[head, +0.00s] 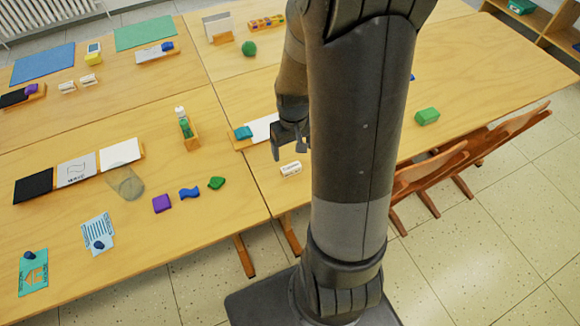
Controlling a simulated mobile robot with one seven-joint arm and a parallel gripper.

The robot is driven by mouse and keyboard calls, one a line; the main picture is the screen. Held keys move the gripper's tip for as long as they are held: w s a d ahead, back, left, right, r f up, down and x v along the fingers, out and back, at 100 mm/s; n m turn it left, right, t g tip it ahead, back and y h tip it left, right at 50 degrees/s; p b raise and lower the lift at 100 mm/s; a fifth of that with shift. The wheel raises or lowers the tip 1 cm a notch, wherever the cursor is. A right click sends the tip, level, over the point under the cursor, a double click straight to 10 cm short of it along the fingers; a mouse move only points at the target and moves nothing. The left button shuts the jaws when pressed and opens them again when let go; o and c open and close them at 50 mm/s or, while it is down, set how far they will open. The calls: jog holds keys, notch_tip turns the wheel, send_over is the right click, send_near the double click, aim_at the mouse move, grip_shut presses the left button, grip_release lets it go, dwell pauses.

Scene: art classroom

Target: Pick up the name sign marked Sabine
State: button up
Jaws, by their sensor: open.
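A small white name sign (291,169) stands near the front edge of the table, just below my gripper; its dark lettering is too small to read for certain. My gripper (288,154) is open and empty, with its fingers pointing down above and slightly behind this sign. I cannot tell the exact gap between them. Two more white name signs, one (67,86) and another (89,79), stand on the far left table; their lettering is also too small to read.
A wooden holder with cards and a teal block (243,132) sits close behind my gripper. A bottle in a wooden stand (190,140) is to the left. A green block (427,116) lies right of my arm. Wooden chairs (430,172) stand along the right table edge.

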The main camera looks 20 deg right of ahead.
aim_at(291, 167)
jog(key=shift+a+f, duration=0.15)
jog(key=shift+f, duration=2.2)
jog(key=shift+a+f, duration=0.15)
jog(key=shift+f, duration=2.15)
jog(key=shift+c, duration=0.5)
jog(key=c, duration=1)
